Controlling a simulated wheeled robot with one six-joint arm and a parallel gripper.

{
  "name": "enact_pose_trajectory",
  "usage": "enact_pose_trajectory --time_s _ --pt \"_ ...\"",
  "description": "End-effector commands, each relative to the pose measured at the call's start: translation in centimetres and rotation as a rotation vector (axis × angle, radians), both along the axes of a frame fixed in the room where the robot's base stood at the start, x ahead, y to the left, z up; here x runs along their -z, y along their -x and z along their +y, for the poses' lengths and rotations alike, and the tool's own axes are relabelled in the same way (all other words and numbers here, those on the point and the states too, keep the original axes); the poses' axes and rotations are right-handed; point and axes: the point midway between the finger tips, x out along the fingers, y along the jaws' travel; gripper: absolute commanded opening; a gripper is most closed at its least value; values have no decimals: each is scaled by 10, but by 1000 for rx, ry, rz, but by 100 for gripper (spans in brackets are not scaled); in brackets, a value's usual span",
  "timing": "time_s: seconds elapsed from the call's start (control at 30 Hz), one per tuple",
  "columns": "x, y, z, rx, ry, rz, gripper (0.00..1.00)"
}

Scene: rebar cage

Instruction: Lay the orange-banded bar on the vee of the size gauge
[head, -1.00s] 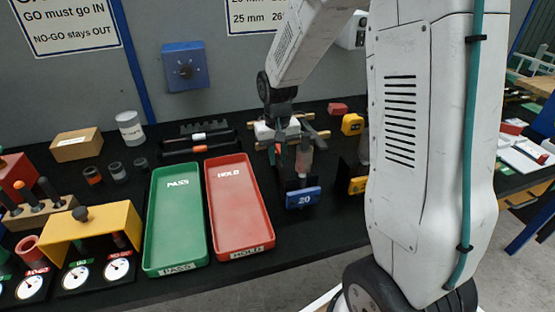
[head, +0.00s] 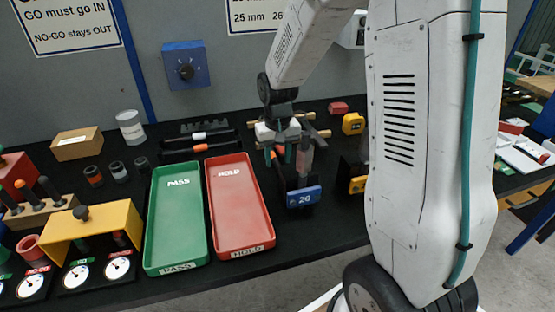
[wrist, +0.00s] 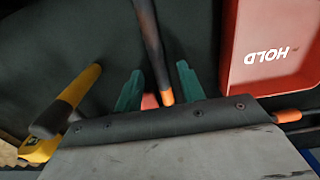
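My gripper (head: 278,156) is over the bench behind the blue-faced "20" size gauge (head: 303,196). In the wrist view its two teal fingers (wrist: 159,88) stand apart. A dark bar with an orange band (wrist: 166,97) runs between them, with a visible gap on both sides. In the head view this bar is mostly hidden by the gripper; a dark length of it reaches toward the gauge's left side. Whether it sits fully in the vee cannot be told. A similar orange-banded bar end (wrist: 287,115) also shows at right, matching the bars lying behind the trays (head: 199,148).
The red HOLD tray (head: 268,245) is close left of the gauge, with the green PASS tray (head: 157,260) beyond it. A yellow gauge (head: 357,185) stands to the right, partly hidden by my arm. A small red block (head: 338,107) and yellow item (head: 352,123) lie behind.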

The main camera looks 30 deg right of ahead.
Motion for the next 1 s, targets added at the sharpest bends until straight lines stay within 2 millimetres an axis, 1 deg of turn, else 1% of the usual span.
enact_pose_trajectory --time_s 0.03,0.3,0.4,0.53,0.57,0.6,0.63,0.7,0.77,0.87,1.0 --pt "-10 -1 0 0 1 -6 39" --pt "-68 -1 0 0 1 -7 39" --pt "-86 -1 0 0 1 -6 39" --pt "-102 0 1 0 1 -2 39" --pt "-105 -1 1 0 1 -3 42" --pt "-104 0 1 0 -1 -1 43" --pt "-99 0 1 0 -1 2 43" --pt "-80 -1 2 -1 -4 5 43" --pt "-68 -1 2 -1 -6 4 43" --pt "-61 -2 2 0 -7 -1 43" --pt "-46 -2 2 0 -6 0 43"
